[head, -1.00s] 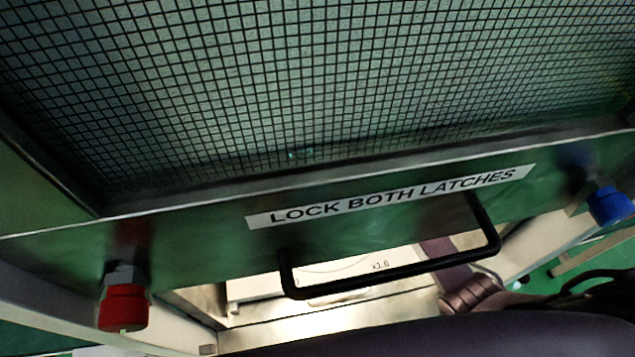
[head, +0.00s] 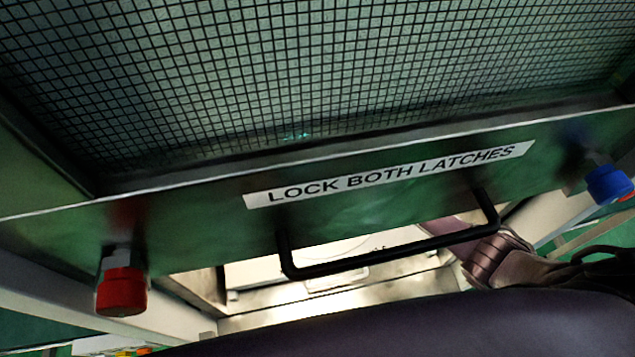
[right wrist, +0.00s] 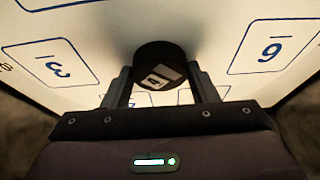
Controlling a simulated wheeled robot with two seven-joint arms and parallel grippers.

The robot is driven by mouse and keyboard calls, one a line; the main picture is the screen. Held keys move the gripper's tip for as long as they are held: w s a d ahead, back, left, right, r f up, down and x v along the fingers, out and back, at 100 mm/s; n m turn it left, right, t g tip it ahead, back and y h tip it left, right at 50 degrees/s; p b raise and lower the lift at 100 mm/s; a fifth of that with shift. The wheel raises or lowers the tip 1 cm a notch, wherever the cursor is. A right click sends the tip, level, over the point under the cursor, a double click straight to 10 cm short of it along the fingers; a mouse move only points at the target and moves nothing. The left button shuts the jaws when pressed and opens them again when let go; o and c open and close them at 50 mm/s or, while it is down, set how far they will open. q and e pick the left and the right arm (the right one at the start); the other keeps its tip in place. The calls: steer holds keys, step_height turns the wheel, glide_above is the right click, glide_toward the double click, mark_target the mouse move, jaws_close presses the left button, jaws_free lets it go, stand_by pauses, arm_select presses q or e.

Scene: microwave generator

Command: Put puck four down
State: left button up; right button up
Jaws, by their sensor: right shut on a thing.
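Puck four (right wrist: 150,56) is a short black cylinder with a pale label reading 4, seen in the right wrist view. My right gripper (right wrist: 158,72) is shut on it, one finger on each side. Behind the puck is a white board (right wrist: 100,22) with blue-outlined boxes, one marked 3 at the left and one marked 6 at the right. I cannot tell whether the puck touches the board. In the head view my right arm reaches in below the door, and its gripper is hidden. My left gripper is not in view.
A green door with a mesh window (head: 330,70) fills the head view. It has a black handle (head: 390,258), a label (head: 390,175) reading LOCK BOTH LATCHES, a red latch knob (head: 122,291) at left and a blue one (head: 608,184) at right. A bright interior (head: 300,300) shows below.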

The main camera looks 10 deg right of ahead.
steer(key=shift+f, duration=0.1)
steer(key=o, duration=1.1)
steer(key=shift+c, duration=0.2)
steer(key=p+v, duration=0.1)
steer(key=v, duration=1.1)
steer(key=shift+s, duration=0.15)
